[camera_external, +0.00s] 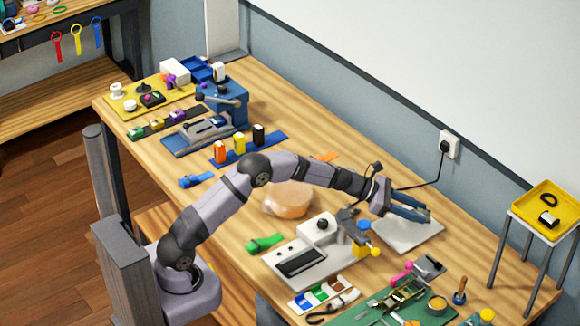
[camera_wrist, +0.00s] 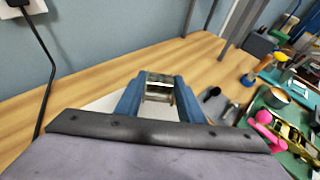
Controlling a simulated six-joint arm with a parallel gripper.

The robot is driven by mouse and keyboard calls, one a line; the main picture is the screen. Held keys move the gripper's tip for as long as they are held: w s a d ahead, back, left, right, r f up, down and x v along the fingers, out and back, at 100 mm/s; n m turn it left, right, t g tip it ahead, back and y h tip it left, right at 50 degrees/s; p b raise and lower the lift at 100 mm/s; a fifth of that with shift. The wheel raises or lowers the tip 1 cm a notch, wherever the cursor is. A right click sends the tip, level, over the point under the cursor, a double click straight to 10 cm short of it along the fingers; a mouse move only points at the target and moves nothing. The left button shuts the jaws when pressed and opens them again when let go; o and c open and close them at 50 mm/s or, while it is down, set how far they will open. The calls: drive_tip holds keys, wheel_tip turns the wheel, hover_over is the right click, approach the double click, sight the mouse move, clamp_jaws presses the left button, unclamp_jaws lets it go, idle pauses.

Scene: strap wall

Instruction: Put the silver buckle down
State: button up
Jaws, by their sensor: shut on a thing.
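My gripper (camera_wrist: 157,92) is shut on the silver buckle (camera_wrist: 160,88), which sits between the blue fingertips in the wrist view. In the outside view my gripper (camera_external: 426,214) reaches over a pale flat plate (camera_external: 410,238) on the workbench. The buckle is too small and hidden by the fingers to make out there. The pale plate also shows in the wrist view (camera_wrist: 104,104), partly behind the fingers. I cannot tell whether the buckle touches anything below it.
A yellow tray (camera_external: 552,198) with a black ring and a small dark-and-silver piece stands on a stand at the right. A white press-like device (camera_external: 300,262) is left of the plate. A green mat (camera_external: 385,312) with tools lies in front. A wall socket with cable (camera_external: 449,146) is behind.

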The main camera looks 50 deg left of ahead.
sight(412, 231)
drive_tip(key=shift+f, duration=2.7)
drive_tip(key=shift+f, duration=0.2)
drive_tip(key=o, duration=1.2)
drive_tip(key=shift+r, duration=0.15)
drive_tip(key=shift+a+r, duration=0.1)
drive_tip(key=shift+s+a, duration=0.2)
drive_tip(key=shift+s, duration=0.05)
drive_tip(key=v, duration=0.2)
drive_tip(key=b+v, duration=0.1)
drive_tip(key=v, duration=0.1)
drive_tip(key=shift+s+a+r, duration=0.15)
drive_tip(key=shift+r, duration=0.25)
wheel_tip(412, 231, up, 6)
drive_tip(key=shift+r, duration=0.2)
